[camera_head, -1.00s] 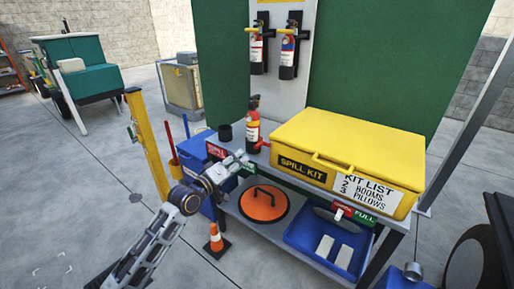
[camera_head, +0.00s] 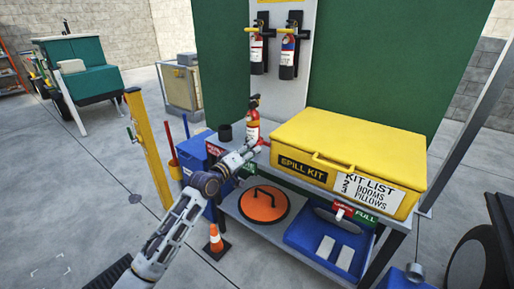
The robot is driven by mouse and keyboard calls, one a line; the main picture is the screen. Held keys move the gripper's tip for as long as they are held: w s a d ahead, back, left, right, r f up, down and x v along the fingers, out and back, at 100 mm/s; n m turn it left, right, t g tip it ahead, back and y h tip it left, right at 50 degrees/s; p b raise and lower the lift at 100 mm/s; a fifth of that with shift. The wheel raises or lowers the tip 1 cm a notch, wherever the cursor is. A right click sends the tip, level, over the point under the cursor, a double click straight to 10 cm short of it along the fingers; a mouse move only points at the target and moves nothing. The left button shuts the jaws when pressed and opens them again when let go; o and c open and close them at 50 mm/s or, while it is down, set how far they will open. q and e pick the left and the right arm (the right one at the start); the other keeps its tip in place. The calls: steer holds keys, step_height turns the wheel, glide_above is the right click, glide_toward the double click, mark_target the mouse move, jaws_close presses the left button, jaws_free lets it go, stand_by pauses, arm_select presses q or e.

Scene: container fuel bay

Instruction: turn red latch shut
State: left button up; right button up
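A small red piece (camera_head: 263,141), which may be the red latch, shows beside the left end of the yellow spill kit box (camera_head: 350,150), near the foot of a standing extinguisher (camera_head: 252,128). My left gripper (camera_head: 254,152) reaches over the cart's top edge right by this piece and covers part of it. Contact cannot be made out, nor whether the fingers are open or shut. Another red tag (camera_head: 343,209) sits on the cart's front rail beside a green PULL label (camera_head: 365,218). My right gripper is not in view.
An orange round lid (camera_head: 264,205) with a black handle and a blue tray (camera_head: 312,236) sit on the lower shelf. A black cup (camera_head: 225,132) stands on top. A traffic cone (camera_head: 216,240) and yellow post (camera_head: 147,150) stand left. Two extinguishers hang behind.

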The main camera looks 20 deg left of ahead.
mark_target(262, 144)
arm_select(q)
steer(key=shift+b+x, duration=0.3)
steer(key=shift+x, duration=1.95)
jaws_close()
